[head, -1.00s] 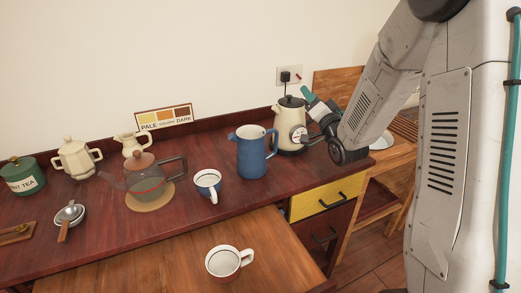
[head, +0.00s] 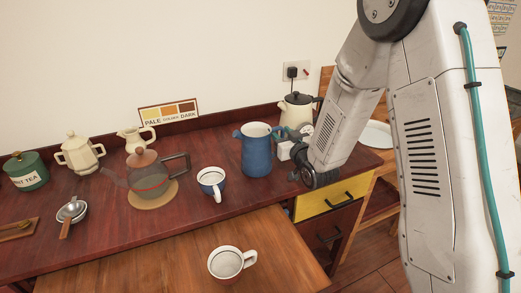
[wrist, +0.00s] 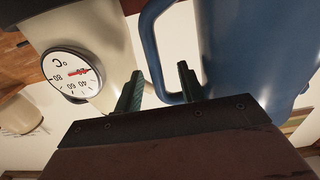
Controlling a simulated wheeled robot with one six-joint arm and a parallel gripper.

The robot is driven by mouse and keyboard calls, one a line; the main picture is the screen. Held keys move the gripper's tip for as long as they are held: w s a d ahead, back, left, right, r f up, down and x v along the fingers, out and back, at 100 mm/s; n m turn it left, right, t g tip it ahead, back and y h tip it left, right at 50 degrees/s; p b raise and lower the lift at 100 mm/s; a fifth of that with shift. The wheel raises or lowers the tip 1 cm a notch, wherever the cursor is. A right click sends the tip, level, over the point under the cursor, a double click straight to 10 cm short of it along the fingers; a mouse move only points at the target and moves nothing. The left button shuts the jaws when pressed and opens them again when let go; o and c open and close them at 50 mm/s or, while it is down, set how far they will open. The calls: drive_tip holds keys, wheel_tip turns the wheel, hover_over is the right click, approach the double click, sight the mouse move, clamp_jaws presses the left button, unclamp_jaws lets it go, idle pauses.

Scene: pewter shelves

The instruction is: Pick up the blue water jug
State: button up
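The blue water jug (head: 256,155) stands upright on the dark red-brown table in the head view, its spout to the left. In the wrist view the jug (wrist: 262,45) fills the upper right, with its handle (wrist: 150,48) curving toward the middle. My gripper (wrist: 160,84) is open, its two dark fingers apart at the handle. The handle's bar appears between the fingers; I cannot tell whether either touches it. In the head view my gripper is right of the jug, partly hidden by my wrist.
A cream kettle (head: 297,109) with a temperature dial (wrist: 72,74) stands close behind and right of the jug. A blue-and-white cup (head: 212,183) and a glass teapot (head: 147,174) are to the left. Another cup (head: 228,263) sits on the lower wooden surface.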

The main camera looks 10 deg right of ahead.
drive_tip(key=shift+w+a, duration=0.15)
drive_tip(key=shift+w, duration=0.85)
drive_tip(key=shift+c, duration=0.2)
clamp_jaws()
drive_tip(key=shift+r, duration=0.1)
idle(0.4)
